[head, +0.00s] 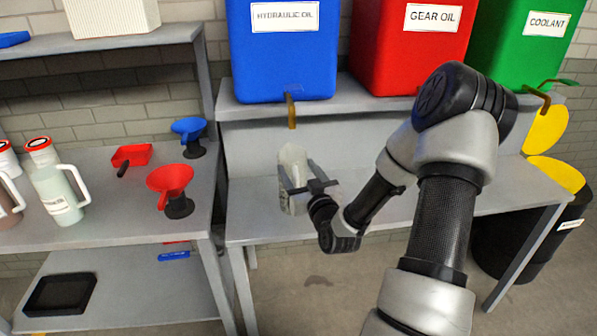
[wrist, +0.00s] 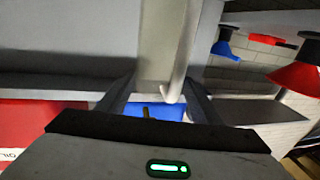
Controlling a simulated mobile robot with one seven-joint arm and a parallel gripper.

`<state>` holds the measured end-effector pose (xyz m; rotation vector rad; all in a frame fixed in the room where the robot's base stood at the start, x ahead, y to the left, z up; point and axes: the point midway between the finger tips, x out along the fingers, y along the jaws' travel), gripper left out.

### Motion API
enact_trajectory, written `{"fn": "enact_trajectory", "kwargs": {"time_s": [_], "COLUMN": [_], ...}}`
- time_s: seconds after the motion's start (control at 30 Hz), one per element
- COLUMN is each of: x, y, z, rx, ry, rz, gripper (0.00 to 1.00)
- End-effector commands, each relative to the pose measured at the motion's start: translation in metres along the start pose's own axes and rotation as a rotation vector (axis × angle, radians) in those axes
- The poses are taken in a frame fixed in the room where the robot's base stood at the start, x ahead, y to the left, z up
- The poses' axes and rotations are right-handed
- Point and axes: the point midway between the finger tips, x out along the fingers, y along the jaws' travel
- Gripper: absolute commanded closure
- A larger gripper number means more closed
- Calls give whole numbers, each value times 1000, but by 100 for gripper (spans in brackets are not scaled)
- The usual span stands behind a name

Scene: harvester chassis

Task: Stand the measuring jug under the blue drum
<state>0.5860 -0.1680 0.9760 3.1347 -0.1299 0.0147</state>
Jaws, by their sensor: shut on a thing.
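The pale, translucent measuring jug (head: 292,158) is upright over the lower bench, just below the brass tap (head: 291,110) of the blue drum (head: 283,55), which is labelled HYDRAULIC OIL. My gripper (head: 308,188) is shut on the jug from the right and front. In the wrist view the jug (wrist: 158,45) shows between my two fingers, with its handle towards the right finger. A strip of the blue drum (wrist: 172,108) shows beyond it. I cannot tell whether the jug's base touches the bench; my gripper hides part of its side.
A red GEAR OIL drum (head: 405,60) and a green COOLANT drum (head: 520,55) stand on the raised shelf (head: 350,95). The lower bench (head: 400,212) is otherwise largely clear.

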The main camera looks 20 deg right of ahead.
Motion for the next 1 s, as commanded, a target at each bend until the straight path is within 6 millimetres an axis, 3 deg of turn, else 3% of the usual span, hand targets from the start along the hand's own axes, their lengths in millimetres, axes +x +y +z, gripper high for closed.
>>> {"fn": "enact_trajectory", "kwargs": {"time_s": [0.23, 0.27, 0.37, 0.73, 0.87, 1.0], "x": [0, 0, 0, -1, -20, -53], "y": [0, 0, 0, 0, 1, 1], "z": [4, 2, 2, -3, 1, 1], "rx": [-1, 0, 0, 1, -1, 0], "ry": [1, 0, 0, 0, -3, -4], "rz": [0, 0, 0, 0, 1, 1], "gripper": [73, 35, 20, 20, 20, 20]}}
